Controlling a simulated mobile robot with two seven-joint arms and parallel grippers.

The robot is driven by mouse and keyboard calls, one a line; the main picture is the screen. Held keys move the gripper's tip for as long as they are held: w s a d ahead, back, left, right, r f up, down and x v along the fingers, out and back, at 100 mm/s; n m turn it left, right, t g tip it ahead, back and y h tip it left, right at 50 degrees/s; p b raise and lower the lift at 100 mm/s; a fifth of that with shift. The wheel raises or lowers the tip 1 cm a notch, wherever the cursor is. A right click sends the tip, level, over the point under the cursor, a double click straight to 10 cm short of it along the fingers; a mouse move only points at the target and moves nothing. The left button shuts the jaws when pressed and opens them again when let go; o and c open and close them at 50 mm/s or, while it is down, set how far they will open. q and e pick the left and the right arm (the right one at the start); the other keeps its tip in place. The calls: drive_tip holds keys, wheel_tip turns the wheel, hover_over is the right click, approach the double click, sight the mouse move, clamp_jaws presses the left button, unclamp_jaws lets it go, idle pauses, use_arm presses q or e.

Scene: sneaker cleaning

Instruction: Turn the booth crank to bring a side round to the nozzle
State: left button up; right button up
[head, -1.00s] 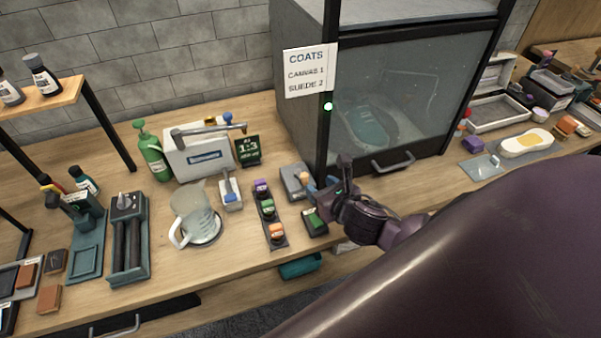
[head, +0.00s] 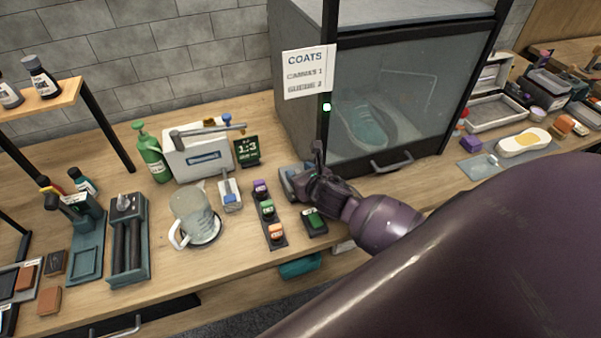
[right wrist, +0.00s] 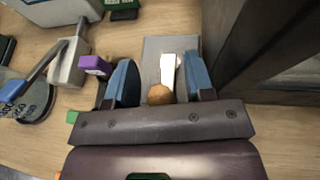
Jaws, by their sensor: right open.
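The booth (head: 395,95) is a dark-framed cabinet with a glass door, and a teal sneaker (head: 362,125) shows dimly behind the glass. The nozzle cannot be made out. The booth crank is beside the booth's front left corner; its pale arm and round brown knob (right wrist: 160,95) show in the right wrist view over a grey base (right wrist: 153,50). My right gripper (head: 303,172) is open at the crank and mostly hides it in the head view. In the right wrist view its blue-padded fingers (right wrist: 160,79) stand on either side of the knob, with gaps. My left gripper is not in view.
A button strip (head: 268,212) and a green-topped block (head: 314,221) lie just left of and in front of my right gripper. A jug (head: 190,215) and white machine (head: 198,155) stand further left. The booth's corner post (right wrist: 235,50) is close on the right.

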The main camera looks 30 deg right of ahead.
drive_tip(key=shift+c, duration=0.4)
drive_tip(key=c, duration=0.8)
drive_tip(key=shift+a, duration=0.1)
clamp_jaws()
